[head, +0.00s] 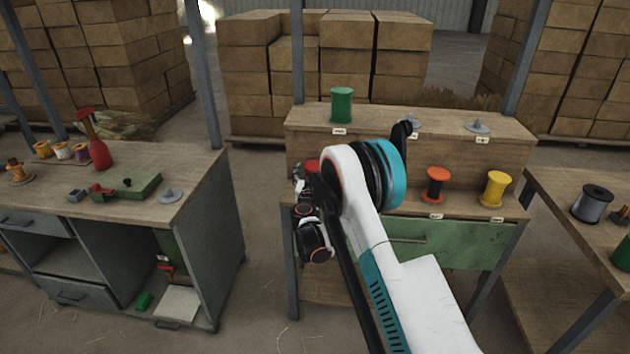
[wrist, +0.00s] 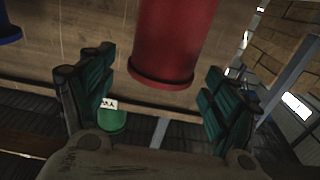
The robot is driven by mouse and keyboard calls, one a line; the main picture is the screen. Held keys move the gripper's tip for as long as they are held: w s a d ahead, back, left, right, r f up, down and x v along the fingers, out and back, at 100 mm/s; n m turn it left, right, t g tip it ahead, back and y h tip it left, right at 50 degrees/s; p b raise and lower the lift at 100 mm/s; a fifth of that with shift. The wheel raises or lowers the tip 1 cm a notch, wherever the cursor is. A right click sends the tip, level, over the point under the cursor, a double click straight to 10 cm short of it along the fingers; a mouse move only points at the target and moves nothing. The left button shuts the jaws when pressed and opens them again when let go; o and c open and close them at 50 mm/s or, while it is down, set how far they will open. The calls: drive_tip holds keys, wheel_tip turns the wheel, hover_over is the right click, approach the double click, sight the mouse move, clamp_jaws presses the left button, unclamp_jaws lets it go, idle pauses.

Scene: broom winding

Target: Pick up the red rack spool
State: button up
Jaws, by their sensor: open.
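The red rack spool (wrist: 176,42) fills the top middle of the wrist view, in front of the plain wood of the rack. My gripper (wrist: 160,82) is open, with its two green-padded fingers to the left and right of the spool's near end. Nothing is held, and I cannot tell whether either finger touches the spool. In the head view only a small red part of the spool (head: 312,165) shows on the rack's lower shelf, left of my white arm. My arm hides most of it and the gripper's fingers.
A green spool (head: 341,105) stands on the rack's upper shelf. An orange spool (head: 435,184) and a yellow spool (head: 496,189) stand on the lower shelf to the right. A blue spool (wrist: 8,33) shows at the wrist view's left edge. Workbenches stand on both sides.

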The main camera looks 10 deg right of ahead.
sight(311, 166)
drive_tip(key=b+x, duration=0.1)
drive_tip(key=x, duration=0.3)
drive_tip(key=c, duration=1.3)
drive_tip(key=shift+a, duration=0.1)
